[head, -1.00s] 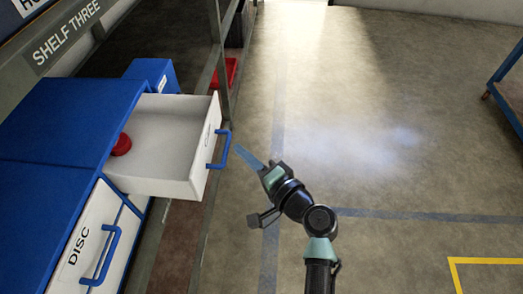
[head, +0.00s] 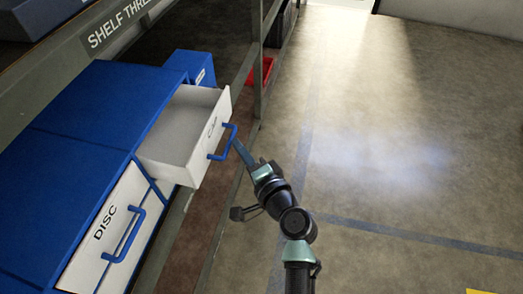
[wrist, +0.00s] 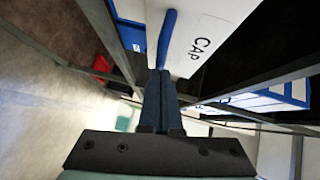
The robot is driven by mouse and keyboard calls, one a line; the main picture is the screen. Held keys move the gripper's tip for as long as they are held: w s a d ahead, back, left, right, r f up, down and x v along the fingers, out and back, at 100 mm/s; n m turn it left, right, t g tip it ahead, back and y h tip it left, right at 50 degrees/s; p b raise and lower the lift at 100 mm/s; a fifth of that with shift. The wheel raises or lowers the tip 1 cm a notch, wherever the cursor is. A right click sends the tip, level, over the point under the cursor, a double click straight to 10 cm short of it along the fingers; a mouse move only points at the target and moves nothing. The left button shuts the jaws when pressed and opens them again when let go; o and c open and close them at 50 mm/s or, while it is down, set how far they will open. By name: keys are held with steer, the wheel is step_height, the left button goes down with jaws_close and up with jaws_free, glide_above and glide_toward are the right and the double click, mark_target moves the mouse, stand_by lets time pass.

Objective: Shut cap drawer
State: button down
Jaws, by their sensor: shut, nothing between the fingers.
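The white cap drawer (head: 216,120) stands partly open from the blue cabinet (head: 80,110), its inside partly in view and looking empty there. Its blue handle (head: 229,143) is on the front face. In the wrist view the face with the label CAP (wrist: 208,28) fills the top, with the handle (wrist: 167,40) upright on it. My gripper (head: 238,144) is shut and empty. Its fingertips (wrist: 163,74) are at the handle's near end and appear to touch the handle or the face beside it.
The closed disc drawer (head: 108,228) with its blue handle is nearer me. A shelf post (head: 258,60) and a red bin (head: 261,72) stand behind the cap drawer. The floor (head: 400,150) to the right is clear.

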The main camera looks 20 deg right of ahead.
mark_target(192, 140)
steer(key=w+a, duration=0.2)
steer(key=a, duration=0.1)
steer(key=w+a, duration=0.2)
steer(key=a, duration=0.1)
steer(key=w+a, duration=0.2)
steer(key=a, duration=0.1)
steer(key=shift+w+a+p, duration=0.15)
steer(key=shift+a+p, duration=0.05)
steer(key=shift+p, duration=0.2)
steer(key=shift+a, duration=0.2)
